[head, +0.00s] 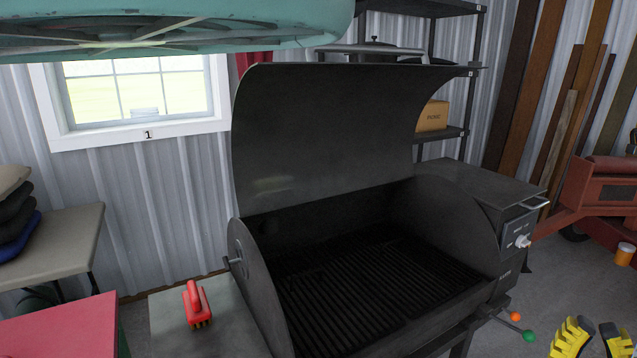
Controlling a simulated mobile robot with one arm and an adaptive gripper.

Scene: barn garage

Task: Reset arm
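My gripper (594,326) shows at the bottom right corner of the head view. Only its two yellow and black fingers are visible, pointing up with a gap between them. Nothing shows between them, and the rest of the arm is out of the frame. The fingers are to the right of the black grill (375,290), apart from it in the picture.
The grill's lid (320,140) stands open over a bare grate. A red-handled brush (198,305) rests on the grey surface left of it. A red surface (65,330) is at lower left. A teal hull (170,28) hangs overhead. Red machinery (600,190) stands right.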

